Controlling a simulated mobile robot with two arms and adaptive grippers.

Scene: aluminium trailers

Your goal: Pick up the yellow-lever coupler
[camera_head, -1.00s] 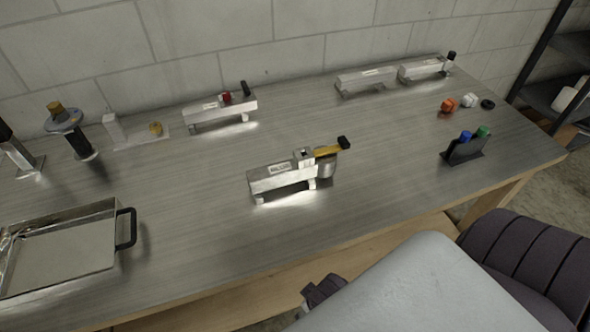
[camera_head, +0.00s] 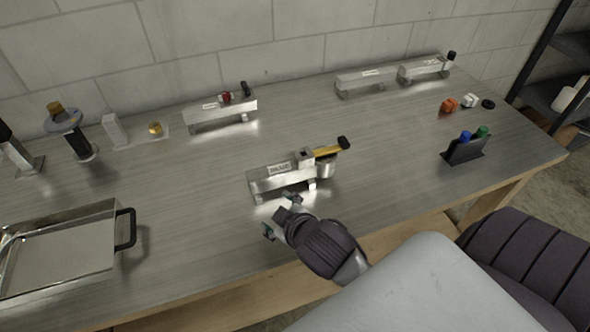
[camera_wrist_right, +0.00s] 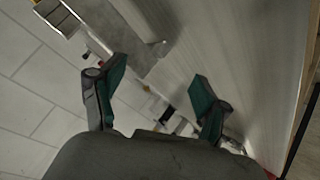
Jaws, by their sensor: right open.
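The yellow-lever coupler (camera_head: 272,181) is a silver block with a label, standing on the workbench in the middle of the head view. Its yellow lever (camera_head: 326,152) with a black tip points right, above a round metal part. My right gripper (camera_head: 281,216) is open and empty just in front of the coupler, toward the bench's front edge. In the head view I cannot tell whether a fingertip touches it. The right wrist view shows the two green-padded fingers (camera_wrist_right: 160,88) spread apart; I cannot make out the coupler there. My left gripper is out of view.
A red-knobbed coupler (camera_head: 215,111) and another silver coupler (camera_head: 365,82) stand at the back. A metal tray (camera_head: 125,229) sits at left, a black marker holder (camera_head: 463,153) at right. The bench (camera_head: 200,225) is clear between the tray and the coupler.

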